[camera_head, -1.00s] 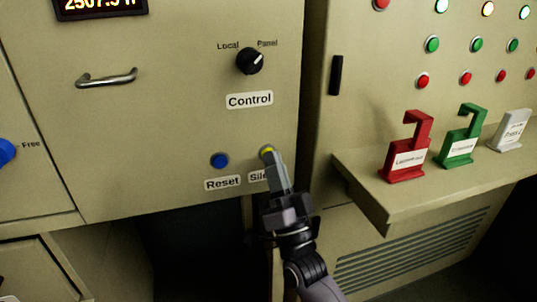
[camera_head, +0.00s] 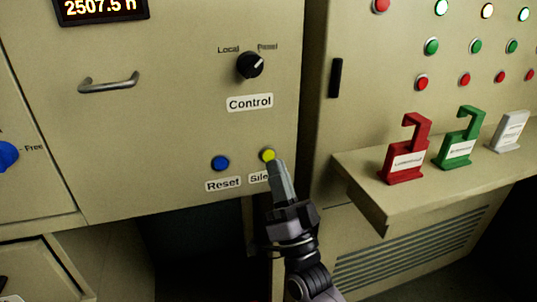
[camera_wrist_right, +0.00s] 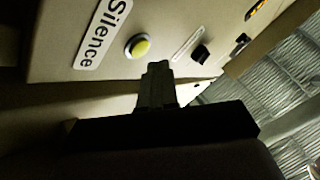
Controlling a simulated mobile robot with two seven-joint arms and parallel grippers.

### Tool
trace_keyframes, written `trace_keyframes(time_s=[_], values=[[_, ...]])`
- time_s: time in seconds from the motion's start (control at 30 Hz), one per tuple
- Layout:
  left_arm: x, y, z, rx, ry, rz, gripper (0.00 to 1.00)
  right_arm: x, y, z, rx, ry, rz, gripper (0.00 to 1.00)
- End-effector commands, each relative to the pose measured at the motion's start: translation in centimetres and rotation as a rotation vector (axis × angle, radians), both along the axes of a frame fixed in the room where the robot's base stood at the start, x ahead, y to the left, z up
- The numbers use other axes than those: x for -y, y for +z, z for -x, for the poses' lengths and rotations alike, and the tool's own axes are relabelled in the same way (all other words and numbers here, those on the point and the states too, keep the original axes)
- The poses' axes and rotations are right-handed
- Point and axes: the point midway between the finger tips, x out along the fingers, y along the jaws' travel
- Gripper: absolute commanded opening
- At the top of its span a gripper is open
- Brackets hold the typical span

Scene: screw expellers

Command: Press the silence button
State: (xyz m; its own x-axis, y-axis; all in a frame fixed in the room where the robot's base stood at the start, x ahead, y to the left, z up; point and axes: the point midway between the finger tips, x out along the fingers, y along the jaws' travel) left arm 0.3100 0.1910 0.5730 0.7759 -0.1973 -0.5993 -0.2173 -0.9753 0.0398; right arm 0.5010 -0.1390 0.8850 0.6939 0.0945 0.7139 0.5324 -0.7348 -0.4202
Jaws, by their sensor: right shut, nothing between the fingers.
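The silence button (camera_head: 268,155) is a round yellow button low on the right side of the beige panel. Its label (camera_head: 258,178) sits below it and is partly hidden by my gripper in the head view. In the right wrist view the yellow button (camera_wrist_right: 138,46) shows in full, with the "Silence" label (camera_wrist_right: 103,33) to its left. My right gripper (camera_head: 275,165) is shut and empty, its fingertips just below the button in the head view. In the right wrist view the fingertips (camera_wrist_right: 158,66) are beside the button, apparently apart from it. My left gripper is not in view.
A blue reset button (camera_head: 220,163) is left of the yellow one. A black control knob (camera_head: 250,65) is above. To the right, a ledge (camera_head: 395,218) holds red (camera_head: 406,160), green (camera_head: 458,145) and white (camera_head: 509,132) tags.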

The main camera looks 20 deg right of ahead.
Motion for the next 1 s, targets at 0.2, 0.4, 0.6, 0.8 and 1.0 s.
trace_keyframes(time_s=[0.2,0.4,0.6,0.8,1.0], values=[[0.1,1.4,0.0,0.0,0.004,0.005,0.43,0.0,0.2,2.3,-0.003,0.001,0.001,0.0],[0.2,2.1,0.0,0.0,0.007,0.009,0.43,0.1,0.1,4.0,-0.003,0.001,0.001,0.0],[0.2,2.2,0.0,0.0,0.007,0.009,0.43,0.1,0.1,4.6,0.001,0.001,0.0,0.0],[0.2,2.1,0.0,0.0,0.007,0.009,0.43,0.1,0.0,4.5,0.0,0.0,0.0,0.0],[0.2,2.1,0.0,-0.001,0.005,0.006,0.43,0.1,0.0,4.5,-0.001,0.0,0.001,0.0]])
